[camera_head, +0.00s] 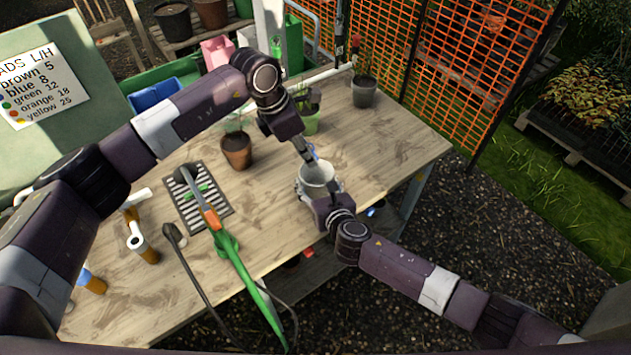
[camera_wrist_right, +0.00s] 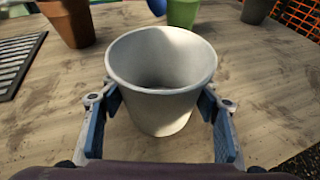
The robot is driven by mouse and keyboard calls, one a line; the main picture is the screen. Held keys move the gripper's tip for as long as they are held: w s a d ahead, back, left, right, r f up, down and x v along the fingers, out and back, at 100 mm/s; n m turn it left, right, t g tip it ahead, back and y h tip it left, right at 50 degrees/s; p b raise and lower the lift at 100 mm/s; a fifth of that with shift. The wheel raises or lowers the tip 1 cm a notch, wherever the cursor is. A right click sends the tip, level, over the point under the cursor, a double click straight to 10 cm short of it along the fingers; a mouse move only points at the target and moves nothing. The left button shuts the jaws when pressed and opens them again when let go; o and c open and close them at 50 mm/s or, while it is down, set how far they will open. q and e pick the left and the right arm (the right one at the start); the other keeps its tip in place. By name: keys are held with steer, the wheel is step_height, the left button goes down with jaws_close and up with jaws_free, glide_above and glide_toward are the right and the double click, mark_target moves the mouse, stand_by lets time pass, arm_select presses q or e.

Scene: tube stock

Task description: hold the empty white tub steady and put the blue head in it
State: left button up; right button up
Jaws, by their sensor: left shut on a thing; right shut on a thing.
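The white tub (camera_head: 318,176) stands upright on the wooden table near its front right edge. In the right wrist view the tub (camera_wrist_right: 160,75) sits between both fingers of my right gripper (camera_wrist_right: 160,118), which is shut on it. Its inside looks empty as far as it shows. My left gripper (camera_head: 308,154) reaches in from above and is shut on the small blue head (camera_head: 313,151), just above the tub's far rim. Part of the blue head also shows at the top of the right wrist view (camera_wrist_right: 157,6). The fingers hide much of it in the head view.
A terracotta pot (camera_head: 236,152), a green pot (camera_head: 311,123) and a grey pot (camera_head: 364,93) stand behind the tub. The table's right end (camera_head: 405,140) is clear.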

arm_select(q)
steer(key=shift+f, duration=2.3)
steer(key=o, duration=0.9)
arm_select(e)
steer(key=shift+f, duration=0.1)
arm_select(q)
steer(key=v, duration=1.2)
